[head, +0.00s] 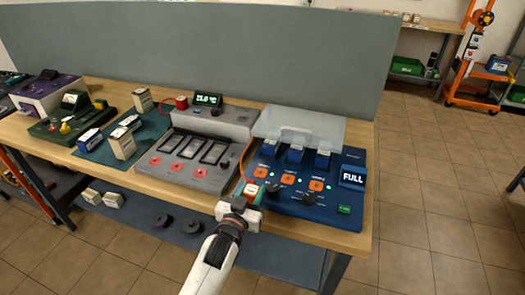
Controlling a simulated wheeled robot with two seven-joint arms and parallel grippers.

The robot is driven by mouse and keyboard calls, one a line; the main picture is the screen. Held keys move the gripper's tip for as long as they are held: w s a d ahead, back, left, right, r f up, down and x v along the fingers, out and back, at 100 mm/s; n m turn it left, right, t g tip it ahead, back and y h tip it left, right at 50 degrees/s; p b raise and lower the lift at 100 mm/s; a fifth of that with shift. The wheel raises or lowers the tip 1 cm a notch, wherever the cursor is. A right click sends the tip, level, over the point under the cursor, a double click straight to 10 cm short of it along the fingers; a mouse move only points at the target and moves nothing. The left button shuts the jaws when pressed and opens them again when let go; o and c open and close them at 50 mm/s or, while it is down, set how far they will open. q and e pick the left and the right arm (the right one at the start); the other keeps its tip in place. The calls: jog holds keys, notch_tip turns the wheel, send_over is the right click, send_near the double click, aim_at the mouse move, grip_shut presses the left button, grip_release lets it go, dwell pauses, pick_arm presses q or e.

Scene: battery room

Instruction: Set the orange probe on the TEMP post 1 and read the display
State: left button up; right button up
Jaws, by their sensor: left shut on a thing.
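My left gripper (243,206) is shut at the front left edge of the blue charging station (338,222). An orange cable curves down to it from the grey unit (222,122), so it appears to hold the orange probe (250,188). The probe is small, and its tip is hard to make out. Orange squares (287,180) lie in a row on the station, right of the gripper; I cannot read which is TEMP post 1. The display (208,99) on the grey unit is lit with green digits ending in °C; the digits are too small to read surely. My right gripper is out of view.
A clear raised lid (300,127) stands over blue batteries (295,153) at the station's back. The grey slotted tray (196,160) lies to the left. A green-grey panel (200,55) closes the bench's back.

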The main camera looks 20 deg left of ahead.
pick_arm(q)
notch_tip(320, 180, up, 2)
send_over(261, 170)
jog(key=s, duration=0.3)
jog(key=shift+w+d+r, duration=0.1)
jog(key=shift+w, duration=0.15)
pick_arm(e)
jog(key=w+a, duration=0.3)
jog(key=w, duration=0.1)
pick_arm(q)
jog(key=shift+w+r, duration=0.3)
jog(key=shift+w, duration=0.25)
jog(key=shift+w+r, duration=0.3)
jog(key=shift+w, duration=0.2)
jog(key=shift+w+f, duration=0.1)
jog(key=shift+f, duration=0.05)
jog(key=shift+f+b, duration=0.3)
notch_tip(261, 170, down, 5)
jog(key=b, duration=0.4)
jog(key=shift+r, duration=0.1)
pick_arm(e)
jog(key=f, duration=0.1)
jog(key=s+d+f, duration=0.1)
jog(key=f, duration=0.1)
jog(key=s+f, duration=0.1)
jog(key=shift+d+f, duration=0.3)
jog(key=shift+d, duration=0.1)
